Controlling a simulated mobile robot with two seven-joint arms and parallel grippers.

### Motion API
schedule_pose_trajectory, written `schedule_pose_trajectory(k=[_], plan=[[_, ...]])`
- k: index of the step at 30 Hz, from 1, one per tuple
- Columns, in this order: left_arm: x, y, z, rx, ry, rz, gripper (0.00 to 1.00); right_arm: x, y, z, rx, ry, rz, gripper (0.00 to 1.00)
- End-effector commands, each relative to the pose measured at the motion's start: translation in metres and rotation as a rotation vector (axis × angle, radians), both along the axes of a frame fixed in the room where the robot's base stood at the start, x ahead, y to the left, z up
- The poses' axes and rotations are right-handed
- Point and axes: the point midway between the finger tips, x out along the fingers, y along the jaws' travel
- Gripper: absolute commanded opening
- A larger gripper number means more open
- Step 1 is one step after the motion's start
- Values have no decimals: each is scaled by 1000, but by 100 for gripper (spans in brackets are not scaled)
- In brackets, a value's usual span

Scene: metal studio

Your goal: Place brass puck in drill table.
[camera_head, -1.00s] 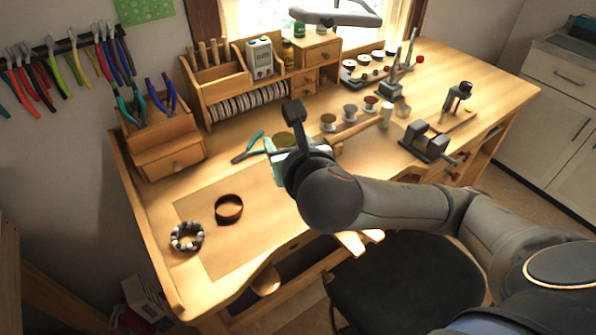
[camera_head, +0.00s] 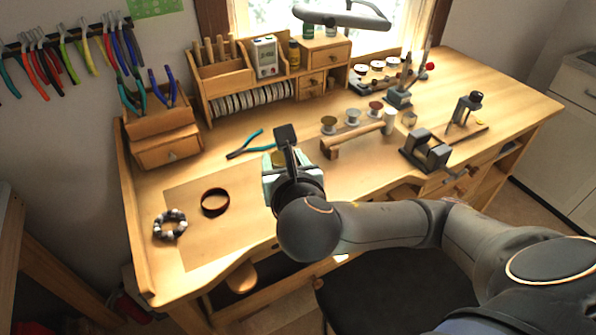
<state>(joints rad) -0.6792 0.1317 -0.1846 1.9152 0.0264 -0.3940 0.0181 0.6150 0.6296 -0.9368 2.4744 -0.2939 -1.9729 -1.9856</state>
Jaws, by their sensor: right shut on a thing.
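The brass puck (camera_head: 279,158) is a small, dull gold disc, partly hidden by my right gripper (camera_head: 278,168). The gripper has pale green fingers and is shut on the puck, over the front-middle of the wooden bench (camera_head: 240,230); the finger contact is mostly hidden by the hand. I cannot identify the drill table for sure. A small dark upright stand (camera_head: 465,106) on a board at the bench's right may be part of it. My left gripper is not in view.
A black stool (camera_head: 390,290) is in front.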

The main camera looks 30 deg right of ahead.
Motion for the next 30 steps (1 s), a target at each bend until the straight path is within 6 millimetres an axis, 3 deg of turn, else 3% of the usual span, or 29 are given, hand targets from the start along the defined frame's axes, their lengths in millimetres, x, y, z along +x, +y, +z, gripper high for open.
schedule_pose_trajectory(k=[1,9,12,16,23,30], plan=[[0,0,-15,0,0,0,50,6,-11,-11,-5,-4,-7,0],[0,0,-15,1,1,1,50,48,-64,-37,-5,3,-7,0],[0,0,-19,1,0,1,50,58,-74,-60,-3,6,-4,0],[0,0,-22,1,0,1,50,68,-85,-76,-2,3,-3,0],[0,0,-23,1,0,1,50,75,-92,-88,1,0,-1,0],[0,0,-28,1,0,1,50,78,-96,-121,0,3,-1,0]])
